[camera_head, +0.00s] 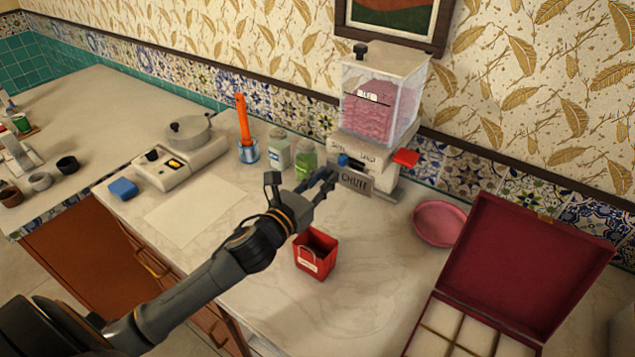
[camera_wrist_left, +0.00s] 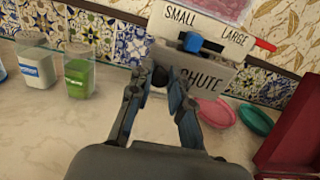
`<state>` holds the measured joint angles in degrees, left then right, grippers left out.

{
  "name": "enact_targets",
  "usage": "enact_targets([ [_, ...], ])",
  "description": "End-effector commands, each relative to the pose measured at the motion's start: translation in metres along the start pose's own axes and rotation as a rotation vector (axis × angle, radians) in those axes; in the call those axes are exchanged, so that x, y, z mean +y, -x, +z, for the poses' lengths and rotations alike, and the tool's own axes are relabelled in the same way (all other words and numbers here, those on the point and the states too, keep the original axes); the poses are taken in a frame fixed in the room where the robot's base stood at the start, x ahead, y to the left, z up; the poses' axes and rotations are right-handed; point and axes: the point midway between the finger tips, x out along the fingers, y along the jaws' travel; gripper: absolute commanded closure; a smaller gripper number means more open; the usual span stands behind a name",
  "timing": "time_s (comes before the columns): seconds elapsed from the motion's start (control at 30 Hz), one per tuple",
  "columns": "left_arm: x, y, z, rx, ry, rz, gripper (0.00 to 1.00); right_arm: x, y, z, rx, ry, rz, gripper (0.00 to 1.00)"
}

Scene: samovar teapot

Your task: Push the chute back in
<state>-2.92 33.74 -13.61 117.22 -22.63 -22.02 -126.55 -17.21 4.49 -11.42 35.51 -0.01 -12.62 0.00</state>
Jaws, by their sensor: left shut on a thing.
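The dispenser (camera_head: 382,100) stands against the tiled wall, its clear hopper holding pink contents. Its front panel reads SMALL and LARGE (camera_wrist_left: 205,25), with a blue knob (camera_wrist_left: 191,41) and a red lever (camera_head: 405,158). The grey chute (camera_head: 356,182), labelled CHUTE, sits low on its front; it also shows in the wrist view (camera_wrist_left: 212,82). My left gripper (camera_head: 329,180) is at the chute's left side, its fingers shut on it. In the wrist view the fingertips (camera_wrist_left: 166,76) overlap the chute's left end, and the exact contact is hidden. My right gripper is not in view.
A small red box (camera_head: 316,255) stands on the counter below my left gripper. Two shaker jars (camera_head: 305,160) stand left of the dispenser. A pink dish (camera_head: 440,223) and an open maroon case (camera_head: 520,270) lie to the right. A white scale-like appliance (camera_head: 180,160) stands left.

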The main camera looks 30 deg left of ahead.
Motion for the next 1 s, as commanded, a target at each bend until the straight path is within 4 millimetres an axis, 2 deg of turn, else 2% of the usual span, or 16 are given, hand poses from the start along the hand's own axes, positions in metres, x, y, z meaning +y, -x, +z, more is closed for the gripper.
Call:
enact_targets([
  [0.17,0.001,0.000,0.003,-0.007,-0.002,0.001,1.00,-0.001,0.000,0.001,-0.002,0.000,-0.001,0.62],
  [0.2,0.001,0.000,0.004,-0.007,-0.002,0.001,0.77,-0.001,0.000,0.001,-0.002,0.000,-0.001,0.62],
  [0.3,0.001,0.000,0.003,-0.007,-0.002,0.002,0.58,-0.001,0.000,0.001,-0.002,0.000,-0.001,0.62],
  [0.67,0.001,0.003,0.002,-0.004,-0.002,0.001,0.58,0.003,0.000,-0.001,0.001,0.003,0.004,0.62],
  [0.77,0.001,0.012,0.001,-0.003,-0.002,0.001,0.58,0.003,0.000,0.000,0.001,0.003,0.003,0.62],
  [1.0,0.000,0.055,0.000,0.000,-0.001,0.000,0.58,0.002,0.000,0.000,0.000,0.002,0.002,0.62],
])
